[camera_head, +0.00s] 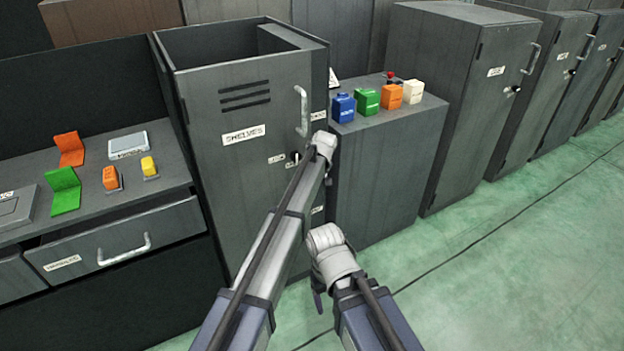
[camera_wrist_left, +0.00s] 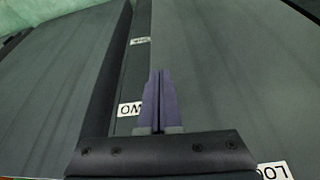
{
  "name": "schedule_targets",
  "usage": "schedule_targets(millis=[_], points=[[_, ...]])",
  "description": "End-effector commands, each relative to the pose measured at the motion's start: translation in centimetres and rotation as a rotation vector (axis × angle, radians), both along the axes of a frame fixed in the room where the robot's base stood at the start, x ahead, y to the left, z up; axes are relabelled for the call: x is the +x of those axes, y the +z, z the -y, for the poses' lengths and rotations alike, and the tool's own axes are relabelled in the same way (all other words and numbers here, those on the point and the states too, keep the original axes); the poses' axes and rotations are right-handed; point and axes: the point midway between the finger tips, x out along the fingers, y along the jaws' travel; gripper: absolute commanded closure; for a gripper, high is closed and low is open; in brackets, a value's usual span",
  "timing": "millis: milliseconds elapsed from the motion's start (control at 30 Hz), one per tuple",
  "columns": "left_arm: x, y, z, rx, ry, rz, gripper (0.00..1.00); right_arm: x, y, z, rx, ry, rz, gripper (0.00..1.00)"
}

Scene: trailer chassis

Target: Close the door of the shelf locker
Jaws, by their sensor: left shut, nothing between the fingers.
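The grey shelf locker (camera_head: 230,165) with the "SHELVES" label stands left of centre in the head view, with an open top. My right gripper (camera_head: 318,295) hangs low, right of the left arm, mostly hidden.
A lower grey cabinet (camera_head: 385,185) stands right of the locker, with blue, green, orange and white blocks (camera_head: 367,101) on top. A desk with a drawer (camera_head: 115,250) stands left. More lockers (camera_head: 470,95) line the right. The green floor (camera_head: 500,270) is clear.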

Motion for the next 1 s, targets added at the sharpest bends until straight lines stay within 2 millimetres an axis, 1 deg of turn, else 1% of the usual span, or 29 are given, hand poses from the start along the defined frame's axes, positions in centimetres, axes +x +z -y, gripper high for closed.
schedule_targets(millis=[33, 200, 333, 500, 767, 867, 967, 1000], points=[[-0.4, 1.7, 0.2, 0.000, -0.001, 0.000, 1.00, 0.0, 1.7, 0.0, 0.000, 0.000, 0.000, 0.28], [-1.4, 4.3, 0.7, 0.000, -0.001, -0.001, 1.00, 0.0, 4.3, 0.0, 0.000, 0.000, 0.000, 0.28], [-2.0, 5.8, 1.0, 0.000, 0.000, -0.001, 1.00, 0.0, 5.8, 0.0, 0.000, 0.000, 0.000, 0.28], [-2.4, 6.6, 1.3, -0.001, 0.000, -0.002, 1.00, 0.0, 6.6, 0.0, 0.000, 0.000, 0.000, 0.28], [-2.5, 6.5, 1.3, 0.000, -0.001, -0.002, 1.00, 0.0, 6.5, 0.0, 0.000, 0.000, 0.000, 0.28], [-3.8, 6.4, -0.1, 0.001, -0.008, -0.014, 1.00, 0.0, 6.5, 0.0, 0.000, 0.000, 0.000, 0.28], [-7.6, 6.2, -3.3, 0.006, -0.036, -0.048, 1.00, 0.0, 6.5, 0.0, 0.000, 0.000, 0.000, 0.28], [-9.7, 6.0, -5.1, 0.008, -0.054, -0.069, 1.00, 0.0, 6.5, 0.0, 0.000, 0.000, 0.000, 0.28]])
